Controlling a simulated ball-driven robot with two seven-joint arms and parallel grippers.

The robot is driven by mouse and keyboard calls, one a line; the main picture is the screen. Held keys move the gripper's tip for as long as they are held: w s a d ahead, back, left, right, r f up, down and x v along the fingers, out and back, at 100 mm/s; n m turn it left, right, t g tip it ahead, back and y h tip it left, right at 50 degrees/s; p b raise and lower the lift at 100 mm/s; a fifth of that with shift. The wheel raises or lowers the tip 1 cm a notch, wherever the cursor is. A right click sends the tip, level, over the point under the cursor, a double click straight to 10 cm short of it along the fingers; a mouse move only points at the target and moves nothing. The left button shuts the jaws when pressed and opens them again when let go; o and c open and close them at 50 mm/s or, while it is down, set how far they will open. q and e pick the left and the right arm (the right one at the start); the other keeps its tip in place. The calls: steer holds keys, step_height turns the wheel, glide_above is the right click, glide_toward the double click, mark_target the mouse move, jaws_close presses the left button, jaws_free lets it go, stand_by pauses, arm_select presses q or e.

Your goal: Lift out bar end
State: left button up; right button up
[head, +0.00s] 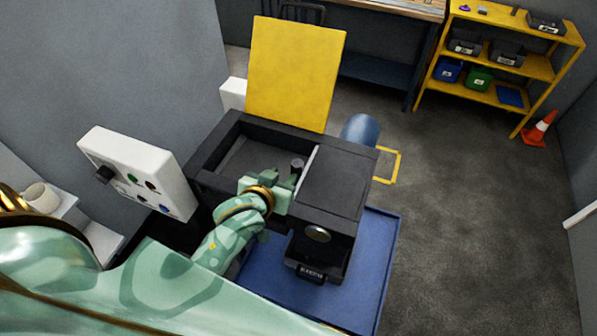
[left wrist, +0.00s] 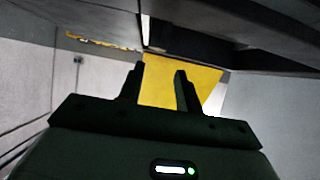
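My left gripper (head: 289,179) reaches into the open bay of the dark machine (head: 228,137), close to the left side of its grey block. In the left wrist view my left gripper (left wrist: 160,85) has its two dark fingers apart, with nothing between them. A small dark grey round piece (head: 297,163) shows just beyond the fingers in the head view; I cannot tell whether it is the bar end or part of the machine. The wrist view shows no bar end. The arm hides part of the bay. My right gripper is not in view.
A raised yellow panel (head: 295,75) stands behind the bay. A white control box (head: 138,170) is at the left. Yellow shelves (head: 535,68) and a cone (head: 540,128) are farther right.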

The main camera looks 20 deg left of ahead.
mark_target(297, 164)
arm_select(q)
steer(key=x, duration=0.8)
steer(key=shift+w+d+f, duration=0.15)
steer(key=c, duration=0.3)
jaws_close()
